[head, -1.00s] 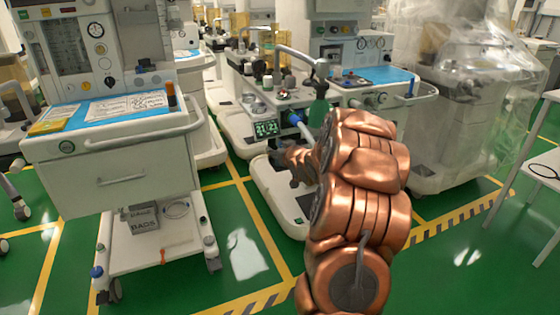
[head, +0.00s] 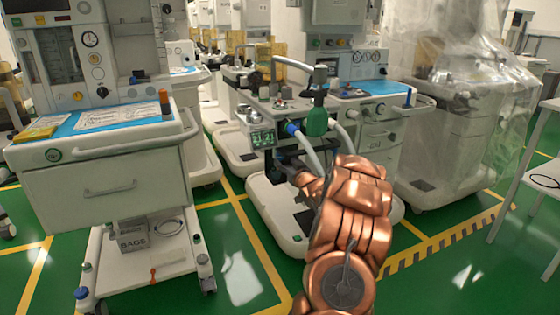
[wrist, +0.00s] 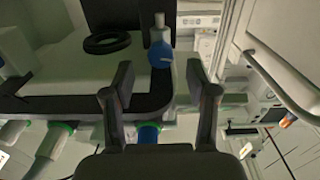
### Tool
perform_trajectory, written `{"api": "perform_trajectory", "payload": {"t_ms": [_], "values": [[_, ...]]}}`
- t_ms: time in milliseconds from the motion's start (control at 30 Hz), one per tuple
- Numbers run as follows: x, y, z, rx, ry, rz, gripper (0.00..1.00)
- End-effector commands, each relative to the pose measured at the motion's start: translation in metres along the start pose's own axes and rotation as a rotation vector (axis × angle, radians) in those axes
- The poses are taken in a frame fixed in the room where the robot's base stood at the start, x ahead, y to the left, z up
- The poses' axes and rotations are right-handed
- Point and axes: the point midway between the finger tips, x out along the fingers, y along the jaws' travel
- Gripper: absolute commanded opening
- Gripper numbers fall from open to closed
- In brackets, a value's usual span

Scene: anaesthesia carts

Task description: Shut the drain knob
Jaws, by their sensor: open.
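A small blue knob with a pale grey stem (wrist: 161,55) shows in the wrist view, and I take it for the drain knob, though I cannot be sure. It lies ahead of my gripper (wrist: 159,76), in line with the gap between the two dark fingers. The fingers are apart, with nothing held between them. My copper arm hides part of that cart, and I cannot make out the knob there.
A black ring (wrist: 107,42) lies beside the knob in the wrist view. Hoses (head: 310,150) hang from the middle cart, near my gripper. A white drawer cart (head: 110,185) stands at left, a plastic-covered machine (head: 450,110) at right. Green floor lies open between the carts.

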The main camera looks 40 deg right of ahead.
Motion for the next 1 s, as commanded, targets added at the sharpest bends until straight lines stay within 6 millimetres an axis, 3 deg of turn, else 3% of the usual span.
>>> {"api": "perform_trajectory", "payload": {"t_ms": [400,800,1000], "values": [[0.039,-0.002,0.001,-0.002,0.000,-0.003,0.58],[0.044,-0.003,0.000,0.001,0.000,-0.004,0.58],[0.044,-0.003,0.000,0.000,0.000,-0.004,0.39]]}}
